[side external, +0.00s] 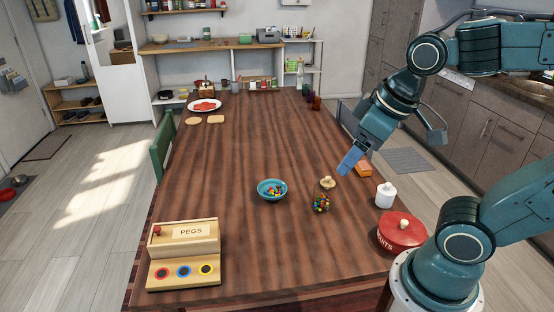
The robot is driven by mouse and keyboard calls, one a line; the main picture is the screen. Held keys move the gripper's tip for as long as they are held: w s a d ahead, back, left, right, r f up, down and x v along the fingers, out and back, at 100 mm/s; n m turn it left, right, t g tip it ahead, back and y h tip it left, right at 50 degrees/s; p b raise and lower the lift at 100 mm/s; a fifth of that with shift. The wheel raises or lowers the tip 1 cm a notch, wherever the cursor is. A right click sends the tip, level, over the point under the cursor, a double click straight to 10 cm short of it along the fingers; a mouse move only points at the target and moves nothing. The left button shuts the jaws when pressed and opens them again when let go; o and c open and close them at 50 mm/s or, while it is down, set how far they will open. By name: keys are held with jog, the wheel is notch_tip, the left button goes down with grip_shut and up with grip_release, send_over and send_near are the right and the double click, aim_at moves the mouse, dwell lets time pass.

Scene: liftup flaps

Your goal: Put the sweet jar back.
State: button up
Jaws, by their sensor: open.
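The sweet jar (321,203) is a small clear glass jar with several coloured sweets in it, standing right of the middle of the table. A pale wooden lid (328,183) with a knob shows just above it in the picture; I cannot tell whether it sits on the jar or lies behind it. My gripper (346,168) is open, tilted down, above and to the right of the jar and lid and apart from them. Its two fingers overlap in this view. Nothing shows held in it.
A blue bowl (272,189) of coloured pieces stands left of the jar. An orange block (364,170), a white lidded pot (386,196) and a red lidded tin (402,236) are on the right. A PEGS box (185,240) stands front left. The table's middle (240,140) is clear.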

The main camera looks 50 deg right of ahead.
jog(key=s, duration=0.2)
jog(key=s+a+r, duration=0.1)
jog(key=shift+a+m+t+y, duration=0.1)
jog(key=shift+m+t+y, duration=0.2)
jog(key=shift+m+t, duration=0.1)
